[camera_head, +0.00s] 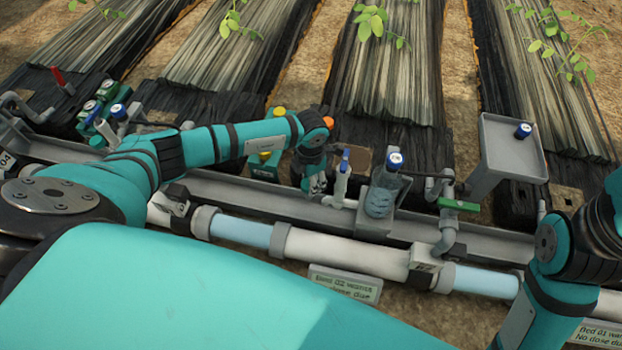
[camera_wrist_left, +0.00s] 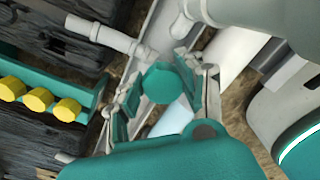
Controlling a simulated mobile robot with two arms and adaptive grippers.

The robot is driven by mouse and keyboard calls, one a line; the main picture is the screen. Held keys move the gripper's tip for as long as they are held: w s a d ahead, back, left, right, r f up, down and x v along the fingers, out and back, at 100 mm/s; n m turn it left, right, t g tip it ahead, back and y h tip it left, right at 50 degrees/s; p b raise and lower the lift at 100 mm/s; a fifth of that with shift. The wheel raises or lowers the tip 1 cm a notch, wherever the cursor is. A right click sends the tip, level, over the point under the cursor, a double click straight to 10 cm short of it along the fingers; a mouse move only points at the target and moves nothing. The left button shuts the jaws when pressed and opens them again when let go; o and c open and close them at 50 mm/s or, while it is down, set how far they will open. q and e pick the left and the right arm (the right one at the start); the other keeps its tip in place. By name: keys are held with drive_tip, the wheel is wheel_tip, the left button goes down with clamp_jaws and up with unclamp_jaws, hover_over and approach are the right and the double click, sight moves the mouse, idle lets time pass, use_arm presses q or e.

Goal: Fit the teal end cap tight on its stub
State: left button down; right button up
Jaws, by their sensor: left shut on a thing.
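In the left wrist view, the teal end cap (camera_wrist_left: 163,86) sits between the fingers of my left gripper (camera_wrist_left: 165,92), which is shut on it. In the head view, this gripper (camera_head: 317,182) is low over the grey trough, left of a blue-handled valve (camera_head: 343,166); its fingers largely hide the cap there. A short pale pipe stub (camera_head: 338,202) lies by the fingertips below the valve. The wrist view shows pale pipe ends (camera_wrist_left: 108,36) above the cap, apart from it in the picture; I cannot tell which is its stub. My right gripper is out of view.
A clear bottle with a blue cap (camera_head: 381,193) stands right of the valve. A green box with yellow caps (camera_head: 263,163) is behind my left wrist. A grey tray (camera_head: 505,160) stands at the right. The main pipe (camera_head: 345,250) runs in front, with a sign (camera_head: 344,284).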

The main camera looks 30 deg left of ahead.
use_arm(q)
drive_tip(key=shift+s+a+f+m, duration=0.15)
drive_tip(key=shift+s+f+m, duration=0.05)
drive_tip(key=shift+f+m, duration=0.1)
